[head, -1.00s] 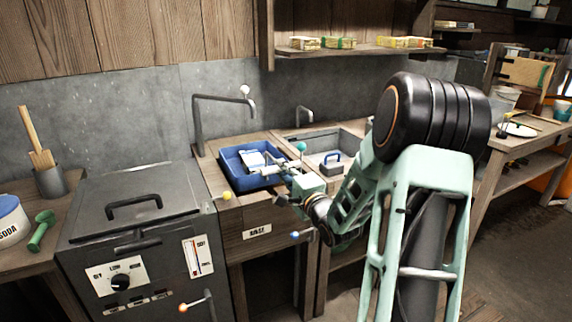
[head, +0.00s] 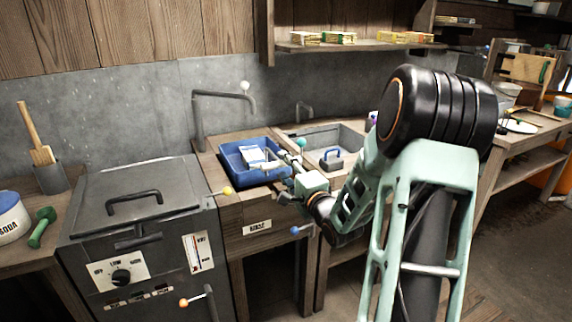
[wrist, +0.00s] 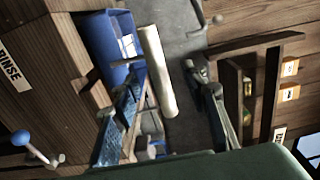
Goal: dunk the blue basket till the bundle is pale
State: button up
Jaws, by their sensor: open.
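A blue open-topped tub (head: 232,163) sits on the wooden counter labelled RINSE; it also shows in the wrist view (wrist: 97,40). A small dark blue container with a handle (head: 331,160), possibly the basket, sits in the grey sink. My gripper (head: 283,163) is at the tub's right side. In the wrist view my gripper (wrist: 165,105) is open, with a pale cylinder (wrist: 156,75) showing between its fingers; I see no contact.
A grey lidded unit (head: 135,205) with a dial stands left of the tub. A bent tap (head: 222,95) rises behind the tub. The sink (head: 345,140) lies to the right. A SODA tub (head: 12,220) and green-handled tool (head: 42,228) are far left.

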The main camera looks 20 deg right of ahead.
jog(key=s, duration=0.7)
jog(key=shift+s+p, duration=0.35)
jog(key=shift+p, duration=0.05)
jog(key=shift+d, duration=0.15)
